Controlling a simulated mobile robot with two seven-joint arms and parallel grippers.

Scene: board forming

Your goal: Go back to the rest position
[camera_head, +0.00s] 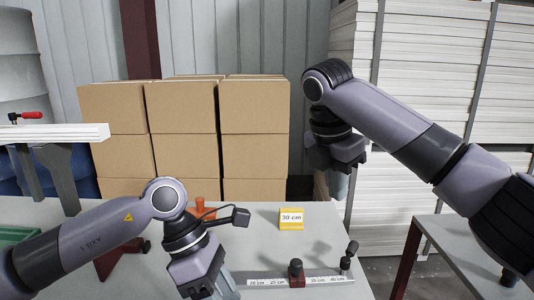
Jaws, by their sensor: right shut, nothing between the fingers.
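My right arm comes in from the right, and its gripper (340,184) hangs pointing down above the right back part of the table (345,222). Its fingers are small in view and look shut, with nothing seen between them. My left arm comes in from the left over the front of the table. Its gripper (226,287) points down at the bottom edge of the picture, and its fingertips are partly cut off, so its opening cannot be made out.
A yellow "30 cm" sign (291,217) stands on the table. A ruler strip (275,282) with dark stops lies near the front. An orange-red object (200,207) stands behind my left wrist. Stacked cardboard boxes (185,106) and white boards (432,60) stand behind. A second table (470,245) is at right.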

